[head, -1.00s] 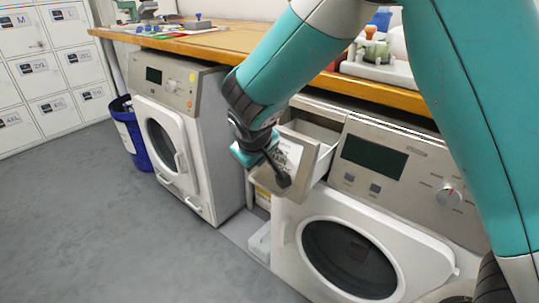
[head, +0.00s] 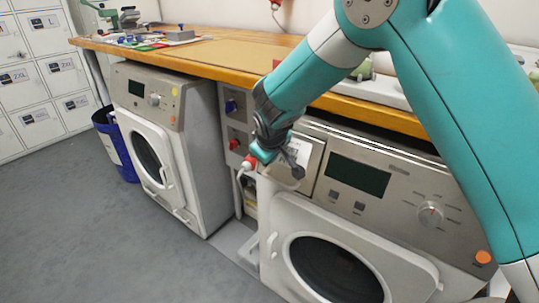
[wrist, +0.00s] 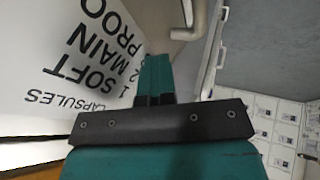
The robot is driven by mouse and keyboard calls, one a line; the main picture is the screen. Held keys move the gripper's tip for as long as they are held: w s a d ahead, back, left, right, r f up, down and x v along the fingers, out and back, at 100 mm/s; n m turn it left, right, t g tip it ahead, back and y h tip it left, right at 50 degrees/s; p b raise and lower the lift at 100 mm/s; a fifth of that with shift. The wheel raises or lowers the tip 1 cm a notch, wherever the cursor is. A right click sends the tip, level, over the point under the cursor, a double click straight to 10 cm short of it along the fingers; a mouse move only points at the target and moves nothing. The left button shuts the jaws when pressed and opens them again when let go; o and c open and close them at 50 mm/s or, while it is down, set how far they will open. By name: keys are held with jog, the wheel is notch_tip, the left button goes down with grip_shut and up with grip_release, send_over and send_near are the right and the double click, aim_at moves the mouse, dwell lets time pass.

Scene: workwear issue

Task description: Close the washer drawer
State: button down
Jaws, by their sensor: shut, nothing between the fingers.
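The washer (head: 345,215) stands at the right under the counter, with a grey control panel and a round dark door. Its drawer front (head: 313,152), at the panel's upper left, looks flush with the panel or nearly so; no open drawer interior shows. My gripper (head: 297,171) is shut and empty, with its fingertips at the drawer front, covering part of it. Whether they touch it I cannot tell. In the wrist view, the shut fingers (wrist: 155,78) are beside a white label (wrist: 75,60) with upside-down black print, such as "SOFT" and "MAIN".
A second machine (head: 155,140) stands at the left, with a blue bin (head: 117,150) beside it. A wooden counter (head: 215,52) runs above both machines. Red and blue wall sockets (head: 234,125) show between them. The grey floor (head: 90,225) in front is clear.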

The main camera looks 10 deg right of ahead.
jog(key=shift+w+d, duration=0.25)
jog(key=shift+d, duration=0.05)
jog(key=s+a+r+p, duration=0.3)
jog(key=s+a+r, duration=0.1)
jog(key=s+r, duration=0.5)
jog(key=s+d+r+g+y, duration=0.2)
jog(key=s+r, duration=0.1)
jog(key=s, duration=0.6)
jog(key=s+d+r+g+y, duration=0.1)
jog(key=s+r+g, duration=0.15)
jog(key=s, duration=0.65)
jog(key=s+d+r+g+y, duration=0.2)
jog(key=s+r, duration=0.1)
jog(key=s, duration=0.7)
notch_tip(320, 180, up, 18)
jog(key=p, duration=1.7)
jog(key=shift+s+a+p, duration=0.15)
jog(key=shift+p, duration=0.2)
